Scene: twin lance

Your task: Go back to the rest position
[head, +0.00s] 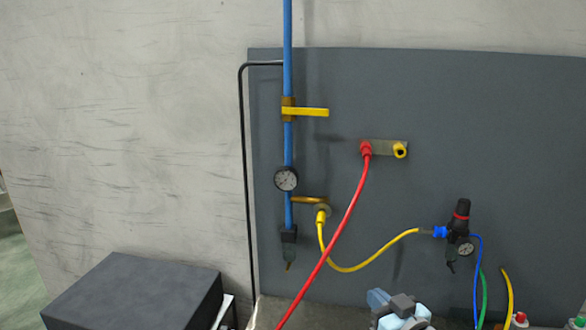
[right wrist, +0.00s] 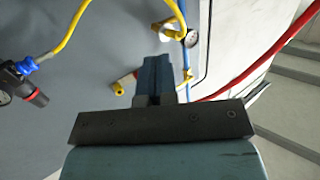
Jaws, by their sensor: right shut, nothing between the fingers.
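My right gripper (head: 380,299) shows at the bottom edge of the head view, in front of the lower part of the grey panel. In the right wrist view its fingers (right wrist: 153,75) are together with nothing between them. They point toward the panel and look clear of both hoses. My left gripper is in neither view.
The grey panel (head: 455,115) carries a blue pipe (head: 288,150) with a yellow lever (head: 310,112) and a gauge (head: 286,179). A red hose (head: 345,222) hangs from a bracket. A yellow hose (head: 385,250) runs to a regulator (head: 460,225). A dark box (head: 135,290) stands lower left.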

